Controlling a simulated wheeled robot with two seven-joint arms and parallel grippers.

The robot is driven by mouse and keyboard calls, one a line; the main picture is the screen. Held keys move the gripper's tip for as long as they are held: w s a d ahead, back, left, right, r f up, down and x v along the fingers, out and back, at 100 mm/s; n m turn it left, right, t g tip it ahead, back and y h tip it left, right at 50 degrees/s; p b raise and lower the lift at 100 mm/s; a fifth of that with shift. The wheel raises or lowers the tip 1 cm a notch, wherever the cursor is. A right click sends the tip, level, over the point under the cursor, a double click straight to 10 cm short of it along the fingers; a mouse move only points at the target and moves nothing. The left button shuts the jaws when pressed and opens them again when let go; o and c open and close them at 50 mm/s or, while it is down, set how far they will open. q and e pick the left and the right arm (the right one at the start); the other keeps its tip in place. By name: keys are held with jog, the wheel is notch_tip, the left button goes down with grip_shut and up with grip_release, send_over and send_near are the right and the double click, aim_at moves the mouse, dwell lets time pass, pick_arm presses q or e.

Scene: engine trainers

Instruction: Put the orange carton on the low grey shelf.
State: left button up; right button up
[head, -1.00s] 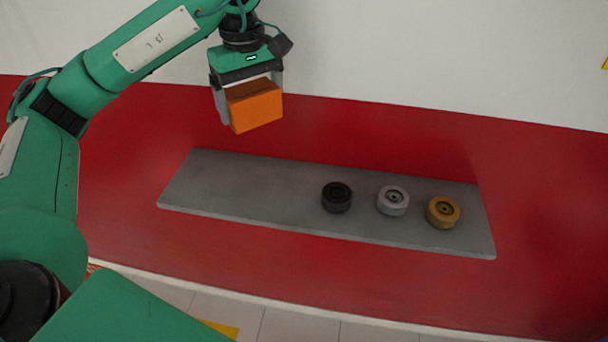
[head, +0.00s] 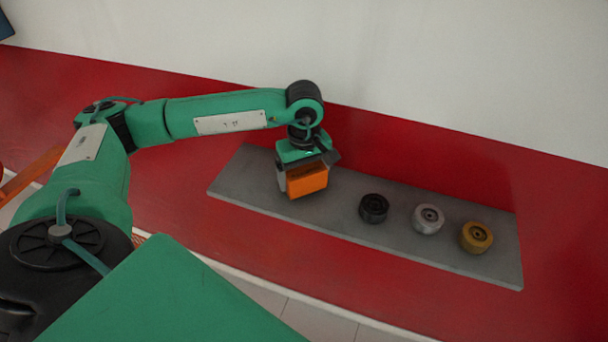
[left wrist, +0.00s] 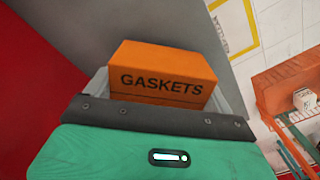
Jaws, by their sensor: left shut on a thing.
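The orange carton (head: 308,180) is held between the fingers of my left gripper (head: 304,172), over the left part of the low grey shelf (head: 240,190). In the left wrist view the carton (left wrist: 160,75) reads "GASKETS" and sits between the finger pads, with the grey shelf surface (left wrist: 85,30) behind it. The carton looks upright and very low over the shelf; I cannot tell whether its underside touches. My right gripper is not in view.
A white wall (head: 420,70) rises behind.

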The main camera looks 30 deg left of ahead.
pick_arm(q)
jog(key=shift+f, duration=0.95)
